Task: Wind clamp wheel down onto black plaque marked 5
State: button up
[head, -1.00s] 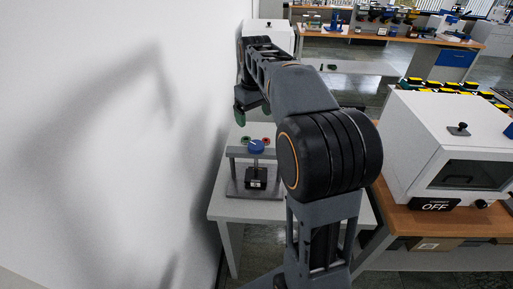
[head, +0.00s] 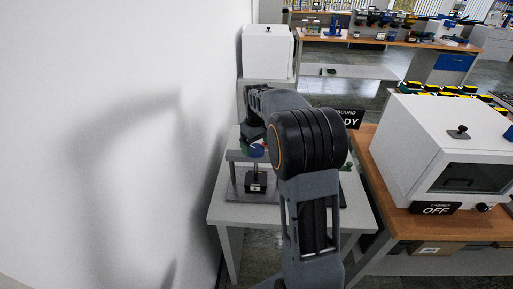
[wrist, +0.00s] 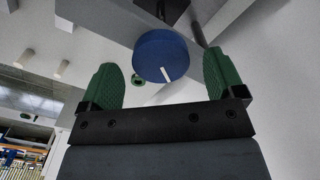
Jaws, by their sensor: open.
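The blue clamp wheel (head: 257,150) sits on top of a small grey press frame (head: 235,156), partly hidden by my arm in the head view. Below it, a black block (head: 256,177) with a small white label stands on the press base; I cannot read the label. In the wrist view the wheel (wrist: 162,52) is round, with a white line on its face. My gripper (wrist: 163,62) is open, with green pads on either side of the wheel's outline. The wheel appears beyond the fingertips, and no contact shows. My arm mostly hides the gripper in the head view.
The press stands on a white table (head: 225,208) beside a blank wall (head: 120,60) at left. A white cabinet (head: 415,150) with an OFF sign (head: 435,208) stands on a wooden bench at right. A white box (head: 267,50) stands behind. A small green ring (wrist: 137,80) shows beyond my gripper.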

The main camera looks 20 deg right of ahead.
jog(key=shift+f, duration=0.95)
jog(key=shift+c, duration=0.2)
